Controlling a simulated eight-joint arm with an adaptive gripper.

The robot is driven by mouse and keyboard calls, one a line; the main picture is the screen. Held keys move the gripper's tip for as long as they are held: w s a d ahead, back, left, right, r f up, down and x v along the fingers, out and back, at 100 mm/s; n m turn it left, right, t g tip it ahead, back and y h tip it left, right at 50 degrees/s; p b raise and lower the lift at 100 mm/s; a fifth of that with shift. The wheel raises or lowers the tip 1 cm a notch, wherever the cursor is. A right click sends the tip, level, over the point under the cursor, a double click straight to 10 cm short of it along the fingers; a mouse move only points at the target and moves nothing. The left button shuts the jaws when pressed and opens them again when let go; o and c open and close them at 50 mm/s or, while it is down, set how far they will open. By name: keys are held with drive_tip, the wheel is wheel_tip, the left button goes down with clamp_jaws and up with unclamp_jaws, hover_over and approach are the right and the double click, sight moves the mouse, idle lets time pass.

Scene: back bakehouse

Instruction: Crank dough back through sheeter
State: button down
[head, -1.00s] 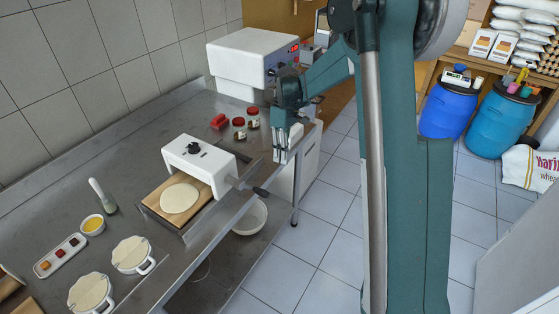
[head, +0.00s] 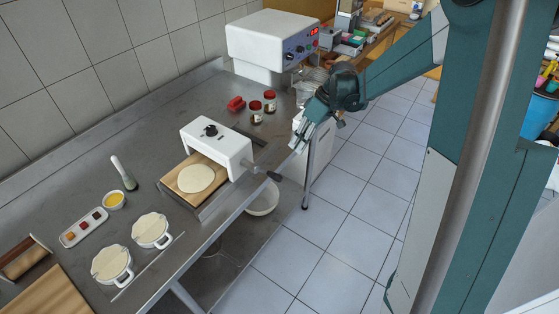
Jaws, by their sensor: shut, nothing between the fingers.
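The white sheeter (head: 218,146) with a black dial stands on the steel table. A pale round of dough (head: 196,179) lies flat on the wooden board (head: 180,193) at the sheeter's left side. The crank's rod sticks out over the table's front edge and ends in a dark handle (head: 274,177). My gripper (head: 295,149) is shut and empty, above and to the right of the handle, its fingers slanting down to the left. It appears apart from the handle. The inside of the sheeter is hidden.
Red-lidded jars (head: 255,111) and a large white machine (head: 266,42) are behind the sheeter. A white bowl (head: 263,199) sits below the tabletop.

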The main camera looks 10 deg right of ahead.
drive_tip(key=s+a+r+m+t+y+p, duration=0.1)
drive_tip(key=s+r+t+y+p, duration=0.1)
drive_tip(key=s+r, duration=0.4)
drive_tip(key=shift+s+r+t+y+p, duration=0.35)
drive_tip(key=shift+r+t, duration=0.25)
drive_tip(key=shift+t, duration=0.3)
drive_tip(key=shift+w+a+f, duration=0.1)
drive_tip(key=shift+a+f, duration=0.05)
drive_tip(key=shift+a, duration=0.05)
drive_tip(key=b, duration=0.1)
approach(268, 175)
drive_tip(key=shift+w+a+f, duration=0.5)
drive_tip(key=shift+w+f, duration=0.15)
drive_tip(key=shift+w, duration=0.2)
drive_tip(key=shift+w+a+f, duration=0.45)
drive_tip(key=shift+w+f, duration=0.15)
drive_tip(key=shift+w, duration=0.2)
drive_tip(key=shift+f, duration=0.1)
